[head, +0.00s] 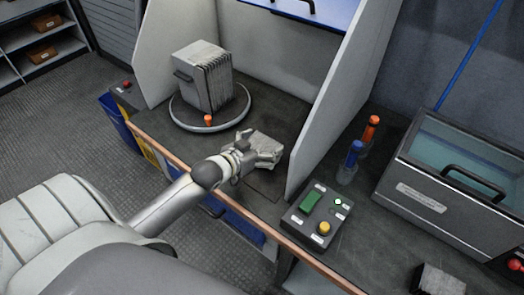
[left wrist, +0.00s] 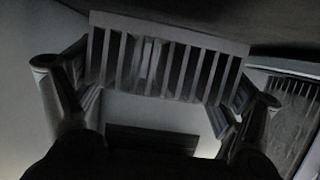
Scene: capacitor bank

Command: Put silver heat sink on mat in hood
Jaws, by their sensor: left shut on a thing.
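My left gripper (head: 262,150) reaches into the hood from the front. It is shut on the silver heat sink (head: 268,146), a pale block partly hidden by the fingers. In the left wrist view the heat sink's row of fins (left wrist: 165,60) spans between the two fingers of the left gripper (left wrist: 158,100). A dark mat (head: 266,187) lies on the hood floor, just in front of and below the held heat sink. I cannot tell whether the heat sink touches the surface. My right gripper is not in view.
A grey finned block (head: 203,80) stands on a round turntable (head: 177,118) at the hood's left. A white side panel (head: 335,100) bounds the right. Beyond it are a control box (head: 316,217), orange and blue bottles, and a lidded tank (head: 455,185).

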